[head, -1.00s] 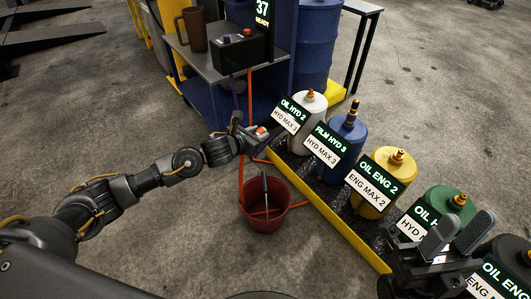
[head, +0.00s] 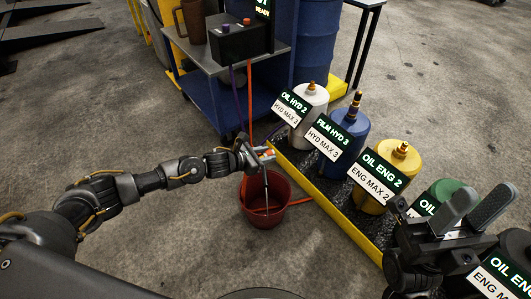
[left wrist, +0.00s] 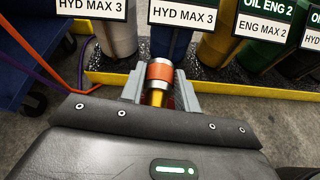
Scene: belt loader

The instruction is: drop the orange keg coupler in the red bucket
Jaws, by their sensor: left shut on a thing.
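My left gripper (head: 262,153) is shut on the orange keg coupler (left wrist: 159,75). In the left wrist view the coupler sits between the two grey fingers, with a silvery upper end and a brass-coloured part below. In the head view only a small orange bit of it shows. The red bucket (head: 262,217) stands on the floor; the gripper is just above its far rim in the picture. A thin rod (head: 265,190) leans in the bucket. My right gripper (head: 471,208) is at the lower right with its two fingers apart and nothing between them.
Labelled kegs, white (head: 309,105), blue (head: 352,131) and yellow (head: 386,166) among them, stand in a yellow-edged tray (head: 345,232) right of the bucket. A cart (head: 205,84) with a black box (head: 238,42) stands behind; purple and orange hoses hang there. Floor left is clear.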

